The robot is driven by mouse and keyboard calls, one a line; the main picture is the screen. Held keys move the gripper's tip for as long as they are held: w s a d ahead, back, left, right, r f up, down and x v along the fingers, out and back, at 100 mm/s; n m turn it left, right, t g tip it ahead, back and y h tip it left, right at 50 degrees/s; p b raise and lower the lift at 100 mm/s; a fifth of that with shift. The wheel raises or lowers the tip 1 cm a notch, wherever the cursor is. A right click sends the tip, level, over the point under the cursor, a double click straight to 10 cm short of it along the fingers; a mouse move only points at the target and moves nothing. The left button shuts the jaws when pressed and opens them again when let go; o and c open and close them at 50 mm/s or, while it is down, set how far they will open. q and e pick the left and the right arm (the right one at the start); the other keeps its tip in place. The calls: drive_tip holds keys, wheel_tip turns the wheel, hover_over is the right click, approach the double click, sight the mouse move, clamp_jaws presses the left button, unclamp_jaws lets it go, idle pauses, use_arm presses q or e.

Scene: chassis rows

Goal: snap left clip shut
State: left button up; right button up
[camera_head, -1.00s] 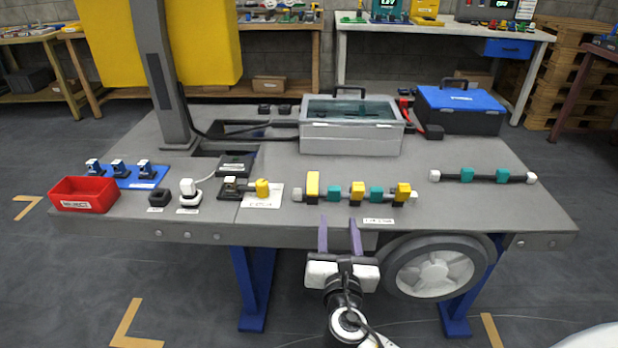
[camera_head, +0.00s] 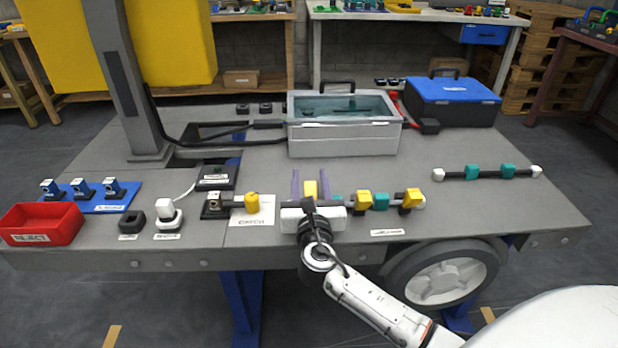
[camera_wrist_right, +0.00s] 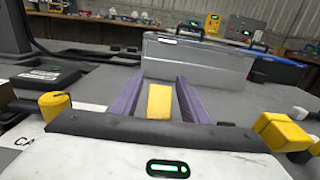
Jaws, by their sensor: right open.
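The left clip is a yellow block (camera_head: 311,190) at the left end of the row of clips on the grey table. My right gripper (camera_head: 311,184) is open, its two purple fingers on either side of that clip. In the right wrist view the yellow clip (camera_wrist_right: 159,101) stands between the fingers (camera_wrist_right: 157,97), with a gap visible at least on the right. The gripper body hides the clip's lower part and the left end of its bar. A middle yellow clip (camera_head: 363,202) and a right yellow clip (camera_head: 410,200) sit along the same row. My left gripper is not in view.
A lidded clear-topped case (camera_head: 343,138) stands behind the row. A yellow-knobbed part (camera_head: 252,203) on a white label lies left of my gripper. A second bar with teal pieces (camera_head: 472,172) lies at right. A red bin (camera_head: 40,224) stands at far left.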

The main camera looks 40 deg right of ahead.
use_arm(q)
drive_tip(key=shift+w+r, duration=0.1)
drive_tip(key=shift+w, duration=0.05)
use_arm(e)
drive_tip(key=shift+w+d, duration=0.35)
drive_tip(key=shift+w, duration=0.3)
